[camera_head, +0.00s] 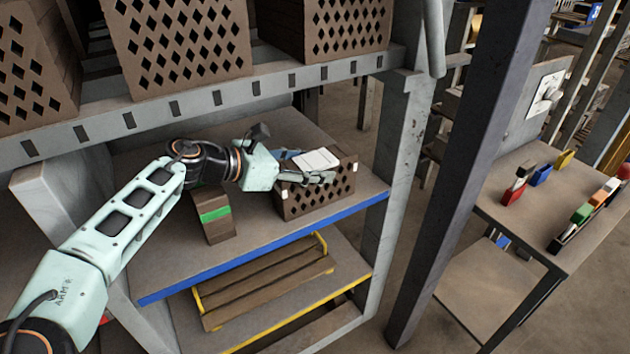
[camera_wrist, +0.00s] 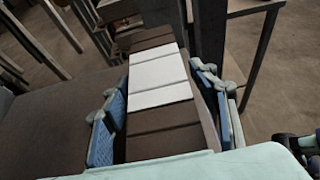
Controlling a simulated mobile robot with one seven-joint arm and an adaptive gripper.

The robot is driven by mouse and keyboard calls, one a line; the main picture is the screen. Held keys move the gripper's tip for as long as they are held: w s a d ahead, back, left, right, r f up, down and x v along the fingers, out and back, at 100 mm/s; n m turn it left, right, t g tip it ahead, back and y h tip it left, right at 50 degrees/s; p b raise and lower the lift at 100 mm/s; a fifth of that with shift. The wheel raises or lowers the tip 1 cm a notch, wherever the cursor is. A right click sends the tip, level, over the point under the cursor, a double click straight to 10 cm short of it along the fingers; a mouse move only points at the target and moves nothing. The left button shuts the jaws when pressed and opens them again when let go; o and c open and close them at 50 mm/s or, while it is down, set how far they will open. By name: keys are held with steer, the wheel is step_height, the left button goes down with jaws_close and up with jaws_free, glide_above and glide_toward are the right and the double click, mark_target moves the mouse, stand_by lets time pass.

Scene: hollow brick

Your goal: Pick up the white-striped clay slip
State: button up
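The white-striped clay slip (camera_wrist: 160,82) is a brown slab with pale bands across it in the wrist view. In the head view its white part (camera_head: 316,160) shows on top of a hollow brick with diamond holes (camera_head: 318,197) on the shelf. My gripper (camera_head: 305,167) is at the slip. In the wrist view my gripper (camera_wrist: 168,118) has one blue-padded finger on each side of the slip, very close to its edges. I cannot tell whether both pads touch it. The slip's lower part is hidden.
A green-banded block (camera_head: 214,215) stands on the shelf below my arm. Large hollow bricks (camera_head: 180,42) sit on the shelf above. A grey post (camera_head: 390,140) stands just right of the brick. A table (camera_head: 535,215) with coloured pieces is at the right.

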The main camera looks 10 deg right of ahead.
steer(key=c, duration=1)
steer(key=shift+r, duration=0.1)
steer(key=shift+r, duration=0.1)
